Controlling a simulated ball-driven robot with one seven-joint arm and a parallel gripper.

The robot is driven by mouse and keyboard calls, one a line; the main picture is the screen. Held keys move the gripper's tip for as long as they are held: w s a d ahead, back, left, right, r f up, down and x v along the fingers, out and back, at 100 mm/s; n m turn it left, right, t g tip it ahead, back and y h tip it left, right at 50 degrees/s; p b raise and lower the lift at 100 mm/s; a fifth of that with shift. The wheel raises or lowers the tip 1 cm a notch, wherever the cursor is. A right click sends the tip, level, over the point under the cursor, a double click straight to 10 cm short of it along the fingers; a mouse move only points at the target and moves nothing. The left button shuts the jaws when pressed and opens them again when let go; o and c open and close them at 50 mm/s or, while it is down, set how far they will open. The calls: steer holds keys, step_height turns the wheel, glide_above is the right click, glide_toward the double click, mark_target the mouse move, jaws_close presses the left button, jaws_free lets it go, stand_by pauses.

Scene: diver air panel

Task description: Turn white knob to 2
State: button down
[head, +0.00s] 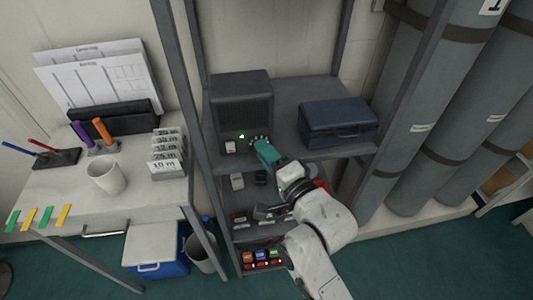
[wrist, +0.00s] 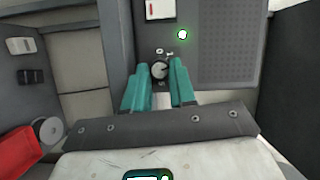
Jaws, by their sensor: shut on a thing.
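The small round knob (wrist: 160,70), pale-faced with a dark rim, is on the front of the dark grey unit (head: 241,105). Small white marks sit around it, too small to read. My gripper (wrist: 161,75), with teal fingers, is shut on this knob, one finger on each side. In the head view my gripper (head: 265,152) reaches the lower front of the unit and hides the knob. The knob's pointer setting cannot be read. A green light (wrist: 182,35) glows above and to the right of the knob, and a white switch (wrist: 160,9) is above it.
A blue case (head: 338,122) stands on the shelf to the right of the unit. Below are panels with switches (head: 237,181) and coloured lit buttons (head: 261,257). A shelf post (head: 190,120) is at left, and tall grey cylinders (head: 440,110) stand at right.

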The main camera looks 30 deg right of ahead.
steer(key=c, duration=0.9)
jaws_free()
steer(key=shift+f, duration=0.1)
steer(key=shift+f, duration=0.1)
